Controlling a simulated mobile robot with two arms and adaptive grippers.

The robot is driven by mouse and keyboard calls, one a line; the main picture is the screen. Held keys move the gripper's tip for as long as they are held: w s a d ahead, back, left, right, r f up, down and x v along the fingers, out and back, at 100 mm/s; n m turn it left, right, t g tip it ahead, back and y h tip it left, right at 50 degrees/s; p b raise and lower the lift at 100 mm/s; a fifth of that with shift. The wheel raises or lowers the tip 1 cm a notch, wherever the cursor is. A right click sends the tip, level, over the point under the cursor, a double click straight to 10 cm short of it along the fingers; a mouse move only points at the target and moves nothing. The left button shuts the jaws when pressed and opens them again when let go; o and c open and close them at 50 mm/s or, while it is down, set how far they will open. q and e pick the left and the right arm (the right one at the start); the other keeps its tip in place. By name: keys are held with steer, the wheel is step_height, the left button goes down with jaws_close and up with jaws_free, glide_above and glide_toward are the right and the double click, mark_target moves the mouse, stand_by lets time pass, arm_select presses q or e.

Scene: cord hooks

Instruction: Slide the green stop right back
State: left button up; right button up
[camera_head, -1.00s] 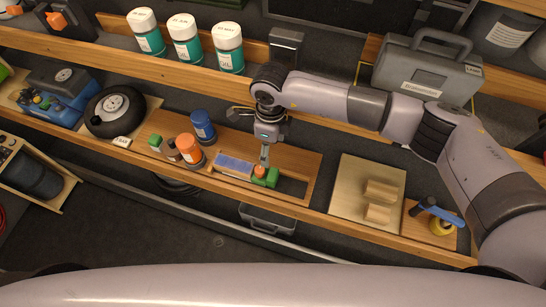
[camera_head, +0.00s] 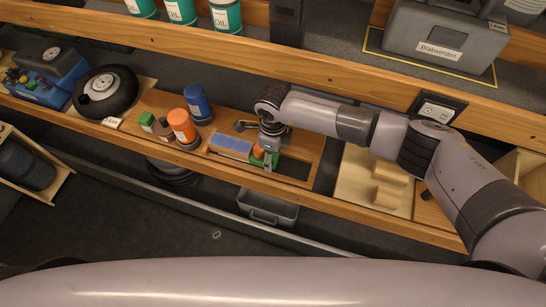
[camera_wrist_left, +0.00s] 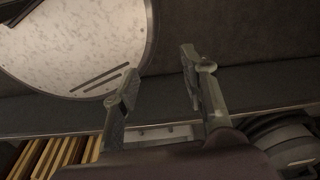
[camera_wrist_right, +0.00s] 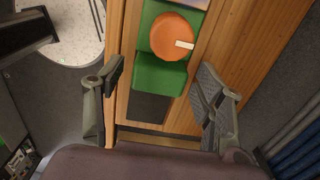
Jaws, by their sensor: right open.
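The green stop (camera_head: 257,160) with its orange knob (camera_head: 258,150) sits on a wooden board, at the right end of a blue panel (camera_head: 231,144). My right gripper (camera_head: 269,160) is at the stop and partly hides it. In the right wrist view the green stop (camera_wrist_right: 160,74) and orange knob (camera_wrist_right: 172,39) lie between and beyond the spread fingers (camera_wrist_right: 160,82), with a gap on each side. A dark slot (camera_wrist_right: 148,107) shows below the green block; it runs right of the stop in the head view. My left gripper (camera_wrist_left: 158,75) is open and empty.
A pale wooden board with blocks (camera_head: 390,190) lies right. A wooden shelf edge (camera_head: 330,80) runs behind my right arm.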

steer(key=shift+f, duration=0.3)
steer(key=shift+c, duration=0.3)
jaws_close()
stand_by(0.4)
